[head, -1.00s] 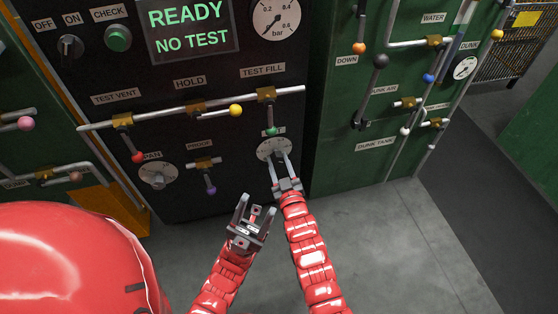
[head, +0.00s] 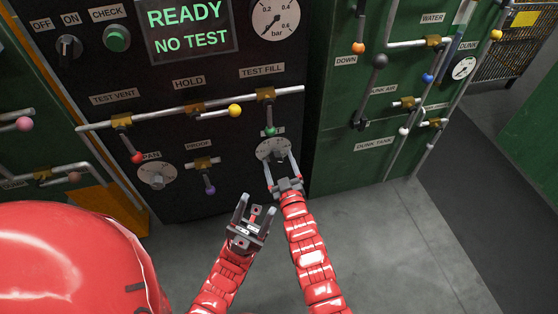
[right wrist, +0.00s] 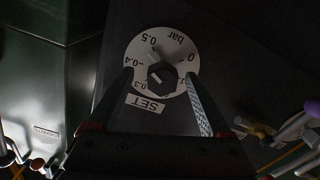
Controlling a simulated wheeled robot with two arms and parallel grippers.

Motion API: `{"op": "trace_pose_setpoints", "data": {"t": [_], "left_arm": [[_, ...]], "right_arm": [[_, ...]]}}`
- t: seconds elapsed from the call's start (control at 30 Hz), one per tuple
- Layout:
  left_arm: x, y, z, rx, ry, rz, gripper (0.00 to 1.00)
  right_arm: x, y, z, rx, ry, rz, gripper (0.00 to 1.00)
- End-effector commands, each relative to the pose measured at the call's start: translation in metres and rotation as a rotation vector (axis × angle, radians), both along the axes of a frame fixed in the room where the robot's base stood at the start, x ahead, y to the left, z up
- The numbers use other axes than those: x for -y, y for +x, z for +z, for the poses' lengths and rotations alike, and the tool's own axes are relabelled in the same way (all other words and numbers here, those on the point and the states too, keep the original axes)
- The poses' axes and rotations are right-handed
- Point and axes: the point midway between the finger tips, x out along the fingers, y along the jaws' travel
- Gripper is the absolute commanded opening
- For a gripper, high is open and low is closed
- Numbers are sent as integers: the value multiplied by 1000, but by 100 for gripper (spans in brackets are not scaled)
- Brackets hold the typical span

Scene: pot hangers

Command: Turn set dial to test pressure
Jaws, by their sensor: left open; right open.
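The set dial (head: 266,146) is a round pale plate low on the dark panel, below the green-knobbed lever. In the right wrist view the dial plate (right wrist: 172,52) appears upside down, with bar numbers around a dark centre knob (right wrist: 161,75) and a SET label (right wrist: 147,104) beside it. I cannot read the knob's setting surely. My right gripper (head: 280,160) is open in front of the dial. In the right wrist view its fingers (right wrist: 158,75) stand apart on either side of the knob, with a gap. My left gripper (head: 253,213) is open and empty, lower left of the right one.
The display (head: 187,27) reads READY, NO TEST. A pressure gauge (head: 275,17) sits above. A pipe with the red lever knob (head: 137,158), yellow knob (head: 235,110) and green knob (head: 270,131) runs above the dial. The PAN dial (head: 157,176) is left. Floor before the panel is clear.

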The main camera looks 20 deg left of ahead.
Motion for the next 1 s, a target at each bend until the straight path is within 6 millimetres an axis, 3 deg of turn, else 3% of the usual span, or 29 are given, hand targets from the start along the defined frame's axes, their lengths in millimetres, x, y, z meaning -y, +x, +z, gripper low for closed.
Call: {"op": "trace_pose_setpoints", "data": {"t": [0.17,0.97,1.0], "left_arm": [[0,0,4,1,0,0,50],[0,0,14,0,0,0,50],[0,0,14,0,0,0,50]], "right_arm": [[-7,-7,-1,-12,8,8,82],[3,1,0,-4,2,2,82],[3,1,0,-4,2,2,79]]}}
